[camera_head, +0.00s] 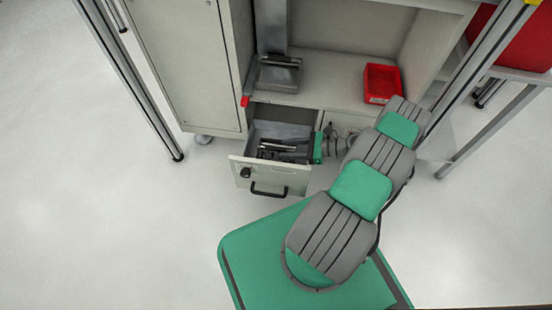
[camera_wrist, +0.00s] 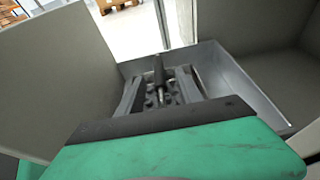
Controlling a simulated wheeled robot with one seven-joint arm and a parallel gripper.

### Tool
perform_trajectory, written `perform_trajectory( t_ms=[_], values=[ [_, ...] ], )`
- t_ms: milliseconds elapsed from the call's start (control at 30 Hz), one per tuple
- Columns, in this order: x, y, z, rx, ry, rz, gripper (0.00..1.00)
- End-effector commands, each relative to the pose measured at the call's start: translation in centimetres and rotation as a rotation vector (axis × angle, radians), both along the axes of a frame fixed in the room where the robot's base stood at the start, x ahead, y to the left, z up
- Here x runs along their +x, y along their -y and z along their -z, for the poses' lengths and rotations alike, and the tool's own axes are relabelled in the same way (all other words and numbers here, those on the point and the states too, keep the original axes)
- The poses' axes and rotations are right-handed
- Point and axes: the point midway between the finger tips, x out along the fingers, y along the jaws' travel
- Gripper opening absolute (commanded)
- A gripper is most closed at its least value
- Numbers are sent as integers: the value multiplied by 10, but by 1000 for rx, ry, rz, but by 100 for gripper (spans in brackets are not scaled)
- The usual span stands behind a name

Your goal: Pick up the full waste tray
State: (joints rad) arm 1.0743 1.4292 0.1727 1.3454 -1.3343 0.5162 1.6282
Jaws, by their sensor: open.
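A pulled-out drawer (camera_head: 270,178) with a pale front and black handle hangs open under the cabinet counter. Its inside is a grey metal tray-like box (camera_head: 283,130), and its grey wall also shows in the wrist view (camera_wrist: 246,88). I cannot tell whether this box is the waste tray or the drawer's own lining. My gripper (camera_head: 270,149) reaches in from the right and is over or inside the drawer. In the wrist view my gripper (camera_wrist: 160,88) is open, with dark fingers and the grey box around and beyond them. No waste contents can be made out.
A red bin (camera_head: 381,83) stands on the counter (camera_head: 335,75) at right. A grey metal device (camera_head: 278,74) stands on it at left. A tall cabinet door (camera_head: 190,65) and metal frame posts (camera_head: 130,80) are to the left. The floor (camera_head: 90,230) in front is clear.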

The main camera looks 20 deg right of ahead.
Motion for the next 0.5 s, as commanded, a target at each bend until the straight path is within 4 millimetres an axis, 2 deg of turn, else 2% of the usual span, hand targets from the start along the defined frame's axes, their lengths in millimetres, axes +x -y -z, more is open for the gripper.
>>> perform_trajectory(
  t_ms=[233,500],
  values=[
    [21,-34,14,0,0,-2,43],
    [25,-38,14,-1,0,4,43]
  ],
)
